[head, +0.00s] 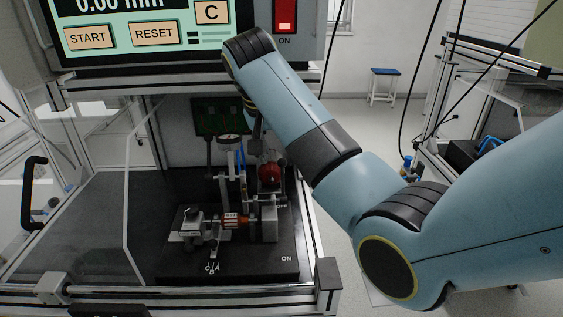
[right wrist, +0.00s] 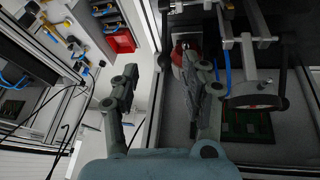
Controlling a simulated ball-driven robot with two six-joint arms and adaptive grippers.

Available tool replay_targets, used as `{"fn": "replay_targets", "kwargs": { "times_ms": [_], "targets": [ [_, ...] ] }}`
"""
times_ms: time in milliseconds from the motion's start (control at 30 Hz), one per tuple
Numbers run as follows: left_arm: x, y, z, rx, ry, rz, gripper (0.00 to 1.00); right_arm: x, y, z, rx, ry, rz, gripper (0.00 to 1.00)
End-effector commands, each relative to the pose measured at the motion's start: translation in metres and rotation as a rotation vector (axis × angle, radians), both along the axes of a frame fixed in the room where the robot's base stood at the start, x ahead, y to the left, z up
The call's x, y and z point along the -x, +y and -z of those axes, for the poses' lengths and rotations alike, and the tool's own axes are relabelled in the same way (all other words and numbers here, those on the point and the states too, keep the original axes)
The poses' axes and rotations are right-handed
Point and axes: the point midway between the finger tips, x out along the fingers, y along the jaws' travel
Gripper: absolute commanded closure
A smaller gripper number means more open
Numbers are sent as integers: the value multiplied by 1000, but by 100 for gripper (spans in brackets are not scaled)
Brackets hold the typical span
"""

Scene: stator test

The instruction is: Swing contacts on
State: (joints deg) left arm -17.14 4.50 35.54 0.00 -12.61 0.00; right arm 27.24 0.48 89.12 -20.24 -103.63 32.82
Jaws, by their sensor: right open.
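The test fixture stands on a black base plate (head: 262,267) inside the open machine frame. A part with copper-coloured windings (head: 232,220) lies in its middle, beside a grey metal block (head: 268,222). A small lever end sits by the letters C, B, A at the front. A red round part (head: 270,172) stands behind the block; red also shows in the right wrist view (right wrist: 180,52). A round dial gauge (head: 229,141) stands behind, seen closer in the right wrist view (right wrist: 257,96). My right gripper (right wrist: 165,75) is open, with nothing seen gripped. The contacts cannot be told apart clearly.
A screen (head: 150,38) with START and RESET buttons and a red ON switch (head: 286,15) hang above. A clear panel (head: 127,215) stands left of the fixture. A green circuit board (head: 217,117) is at the back. Frame posts border the opening.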

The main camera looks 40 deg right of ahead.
Motion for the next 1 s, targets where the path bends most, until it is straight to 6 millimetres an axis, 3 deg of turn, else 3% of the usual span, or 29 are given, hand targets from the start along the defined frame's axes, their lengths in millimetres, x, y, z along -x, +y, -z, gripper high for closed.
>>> {"fn": "replay_targets", "kwargs": {
  "times_ms": [100, 233, 700, 1000],
  "targets": [
    [-1, 0, -1, 0, -1, 0, 46, -17, 0, -20, 4, -8, 51, 55],
    [-1, 0, -2, 0, -1, 0, 46, -22, -3, -18, 7, -9, 66, 55],
    [0, 1, -9, -1, 0, 1, 46, -36, -33, 59, 6, -9, 63, 55],
    [1, 1, -9, -1, 1, 1, 46, -39, -39, 75, 4, -12, 63, 55]
  ]
}}
